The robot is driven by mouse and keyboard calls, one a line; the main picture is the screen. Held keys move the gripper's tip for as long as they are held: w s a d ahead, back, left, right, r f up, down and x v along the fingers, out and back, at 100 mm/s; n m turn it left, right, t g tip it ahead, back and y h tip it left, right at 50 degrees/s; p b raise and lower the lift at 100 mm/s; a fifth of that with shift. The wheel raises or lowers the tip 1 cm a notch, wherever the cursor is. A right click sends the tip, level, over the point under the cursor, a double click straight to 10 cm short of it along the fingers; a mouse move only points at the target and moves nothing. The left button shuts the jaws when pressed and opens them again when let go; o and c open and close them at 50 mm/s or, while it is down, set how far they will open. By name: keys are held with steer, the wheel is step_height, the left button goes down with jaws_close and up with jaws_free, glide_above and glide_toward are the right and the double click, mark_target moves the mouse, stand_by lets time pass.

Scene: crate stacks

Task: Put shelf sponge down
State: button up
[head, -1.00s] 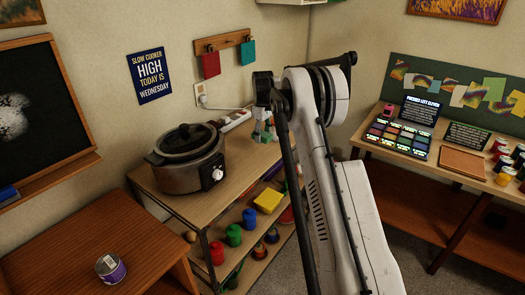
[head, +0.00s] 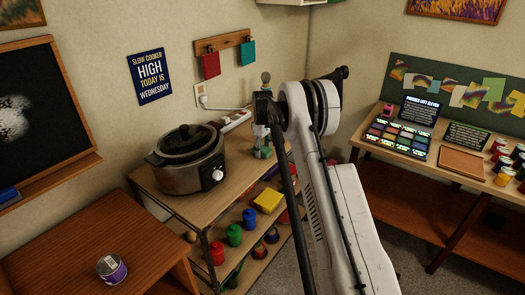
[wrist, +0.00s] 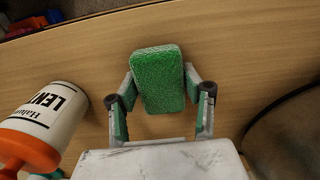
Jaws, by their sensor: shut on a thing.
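A green sponge (wrist: 158,80) sits between the fingers of my gripper (wrist: 160,98) in the wrist view, and the gripper is shut on it. The wooden top of the shelf unit (wrist: 85,50) lies beneath it; I cannot tell whether the sponge touches it. In the head view my gripper (head: 262,150) is low over the right part of that top (head: 238,160), right of the slow cooker, partly hidden by my arm. The held sponge is not clear there. A yellow sponge-like block (head: 268,200) lies on the shelf below.
The slow cooker (head: 185,160) stands left of my gripper, with a power strip (head: 235,120) behind. Colored jars (head: 234,235) stand on the lower shelf.

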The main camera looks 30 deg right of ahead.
mark_target(263, 149)
steer(key=o, duration=1.2)
steer(key=shift+r, duration=0.1)
step_height(263, 149, up, 11)
steer(key=s+a+r+m+t, duration=0.1)
steer(key=s+a+r+t, duration=0.1)
steer(key=s+a+r, duration=0.7)
steer(key=s+a+r+m+t, duration=0.1)
steer(key=s+a+r, duration=0.5)
steer(key=s+r, duration=0.5)
steer(key=s+a+f+m+t, duration=0.1)
steer(key=s+a+f, duration=0.1)
steer(key=s, duration=0.7)
steer(key=s+a+f+m+t, duration=0.1)
steer(key=s+a+f, duration=0.2)
steer(key=s, duration=0.7)
steer(key=s+a+f+m+t, duration=0.1)
steer(key=s+a, duration=0.4)
steer(key=s, duration=0.5)
steer(key=shift+f+t+b, duration=0.4)
steer(key=shift+f+t, duration=0.2)
steer(key=shift+f, duration=0.25)
